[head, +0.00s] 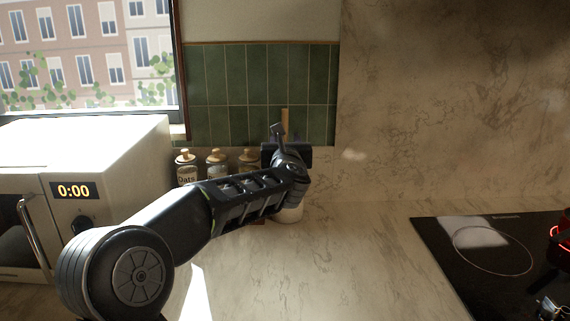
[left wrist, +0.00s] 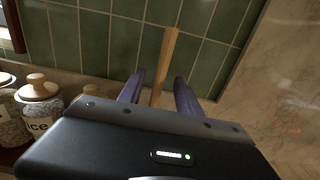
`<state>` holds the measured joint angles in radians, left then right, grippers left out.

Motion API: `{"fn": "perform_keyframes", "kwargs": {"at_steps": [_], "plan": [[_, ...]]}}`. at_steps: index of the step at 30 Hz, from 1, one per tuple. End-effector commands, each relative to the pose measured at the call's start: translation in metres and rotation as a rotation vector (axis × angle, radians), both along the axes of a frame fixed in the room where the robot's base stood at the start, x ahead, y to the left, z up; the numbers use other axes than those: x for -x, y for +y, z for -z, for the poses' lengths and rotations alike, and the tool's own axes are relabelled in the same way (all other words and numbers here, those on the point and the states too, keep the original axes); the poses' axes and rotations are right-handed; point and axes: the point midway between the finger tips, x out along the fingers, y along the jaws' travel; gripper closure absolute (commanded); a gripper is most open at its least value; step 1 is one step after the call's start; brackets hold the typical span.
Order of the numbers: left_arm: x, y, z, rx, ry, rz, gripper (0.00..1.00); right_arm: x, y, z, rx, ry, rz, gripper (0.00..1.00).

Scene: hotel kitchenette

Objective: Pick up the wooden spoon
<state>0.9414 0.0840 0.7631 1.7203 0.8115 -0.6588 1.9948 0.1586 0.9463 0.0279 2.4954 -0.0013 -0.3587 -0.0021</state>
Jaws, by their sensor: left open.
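The wooden spoon shows as a light wooden handle (head: 285,117) standing up in front of the green tiles in the head view. In the left wrist view the handle (left wrist: 168,52) rises between the two purple fingers. My left gripper (left wrist: 160,84) is open, with one finger on each side of the handle. I cannot tell whether either finger touches it. In the head view my left gripper (head: 286,146) hides the spoon's lower part. A pale container (head: 290,214) shows below the gripper, mostly covered by my arm. My right gripper is not in view.
Glass jars with wooden lids (head: 186,167) stand left of the gripper; one jar (left wrist: 38,100) is close in the left wrist view. A microwave (head: 110,150) is at the left. A black cooktop (head: 480,260) is at the right. The marble counter (head: 350,260) between is clear.

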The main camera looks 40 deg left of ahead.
Motion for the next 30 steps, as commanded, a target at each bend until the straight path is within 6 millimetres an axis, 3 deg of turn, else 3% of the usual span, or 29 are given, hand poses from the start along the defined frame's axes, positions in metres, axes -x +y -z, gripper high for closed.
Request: {"fn": "perform_keyframes", "kwargs": {"at_steps": [6,25,30], "plan": [[-0.018,0.016,-0.001,0.003,-0.001,-0.001,0.59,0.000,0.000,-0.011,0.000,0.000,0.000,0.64],[-0.019,0.016,0.000,0.001,-0.001,-0.001,0.59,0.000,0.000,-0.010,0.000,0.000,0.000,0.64],[-0.019,0.016,0.000,0.001,-0.001,-0.001,0.73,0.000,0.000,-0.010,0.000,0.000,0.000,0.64]]}}
